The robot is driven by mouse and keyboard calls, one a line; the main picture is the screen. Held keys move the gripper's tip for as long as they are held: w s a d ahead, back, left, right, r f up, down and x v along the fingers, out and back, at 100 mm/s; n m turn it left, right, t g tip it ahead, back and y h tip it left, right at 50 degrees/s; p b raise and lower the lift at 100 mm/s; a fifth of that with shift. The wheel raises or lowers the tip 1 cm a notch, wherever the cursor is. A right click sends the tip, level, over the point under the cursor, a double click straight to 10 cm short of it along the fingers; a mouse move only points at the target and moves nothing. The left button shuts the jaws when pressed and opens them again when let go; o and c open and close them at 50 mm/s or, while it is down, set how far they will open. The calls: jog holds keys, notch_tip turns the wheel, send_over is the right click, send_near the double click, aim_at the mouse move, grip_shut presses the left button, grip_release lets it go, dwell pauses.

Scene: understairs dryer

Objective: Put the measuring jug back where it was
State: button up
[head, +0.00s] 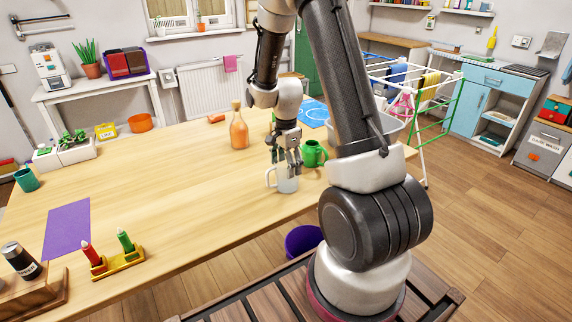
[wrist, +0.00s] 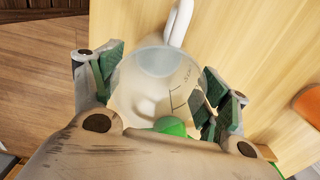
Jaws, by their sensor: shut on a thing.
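The measuring jug (head: 286,184) is pale and translucent, with a handle on its left side in the head view. It is upright at the near right part of the table. My gripper (head: 287,160) comes down on it from above and is shut on it. In the wrist view the jug (wrist: 150,75), with dark scale marks, lies between the green-padded fingers of my gripper (wrist: 160,92), its handle toward the top. I cannot tell whether its base touches the table.
A green jug (head: 314,153) stands close behind on the right. An orange bottle (head: 239,130) stands behind on the left. A purple mat (head: 67,232) and a yellow holder with red and green items (head: 118,264) are at the left. The table (head: 180,200) is clear between.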

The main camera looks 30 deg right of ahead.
jog(key=o, duration=1.3)
notch_tip(320, 180, up, 12)
notch_tip(320, 180, up, 6)
jog(key=n, duration=0.3)
send_over(288, 185)
jog(key=s+a+r+n+t, duration=0.1)
jog(key=s+r+n+t, duration=0.1)
jog(key=s+r+n, duration=0.2)
jog(key=s+a+r+n+t, duration=0.2)
jog(key=s+r+n, duration=0.3)
jog(key=s+n, duration=0.5)
jog(key=shift+s+a+n, duration=0.15)
jog(key=shift+s+n, duration=0.15)
jog(key=shift+s, duration=2.7)
jog(key=shift+r, duration=0.1)
